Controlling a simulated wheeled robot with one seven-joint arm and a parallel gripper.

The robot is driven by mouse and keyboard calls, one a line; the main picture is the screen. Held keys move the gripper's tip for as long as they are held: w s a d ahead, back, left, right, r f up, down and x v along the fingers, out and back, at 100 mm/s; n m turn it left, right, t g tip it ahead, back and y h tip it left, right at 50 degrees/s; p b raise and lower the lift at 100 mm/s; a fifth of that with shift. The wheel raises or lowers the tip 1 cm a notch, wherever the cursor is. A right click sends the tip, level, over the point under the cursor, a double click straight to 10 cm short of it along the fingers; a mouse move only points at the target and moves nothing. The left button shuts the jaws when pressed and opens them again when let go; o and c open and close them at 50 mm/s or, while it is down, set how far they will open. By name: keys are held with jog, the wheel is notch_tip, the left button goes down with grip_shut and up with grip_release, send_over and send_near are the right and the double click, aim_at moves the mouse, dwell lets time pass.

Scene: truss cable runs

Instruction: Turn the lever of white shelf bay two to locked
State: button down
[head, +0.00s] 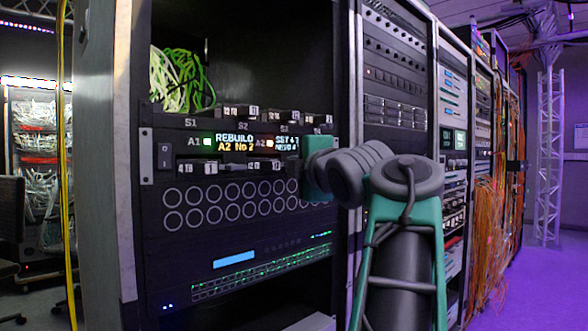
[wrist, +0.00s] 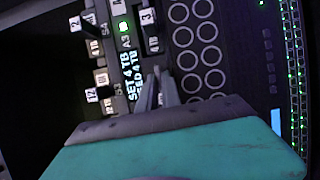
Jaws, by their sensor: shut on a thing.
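A black rack panel (head: 235,145) carries small levers with white number tags in two rows, labelled S1, S2, S3 along the top, and two small text displays. The left one reads REBUILD A2, the right SET 4. No white shelf can be picked out. In the wrist view the SET 4 TB display (wrist: 133,70) is beside my gripper (wrist: 157,88), whose grey fingers are close together at the panel's lower row. They are shut on a small lever there, mostly hidden. One tagged lever (wrist: 150,30) stands above it in that view. My teal gripper body hides the panel's right end in the head view.
Green and white cables (head: 180,80) hang in the open bay above. A plate of round holes (head: 230,200) and a lit switch (head: 260,270) lie below. A yellow cable (head: 66,160) hangs left. Orange cables (head: 485,230) spill at the right, beside open floor.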

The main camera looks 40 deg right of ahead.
jog(key=c, duration=1.6)
grip_release()
jog(key=shift+o, duration=0.2)
jog(key=p+v, duration=0.1)
jog(key=v, duration=0.6)
jog(key=shift+s+a, duration=0.15)
jog(key=shift+s, duration=0.25)
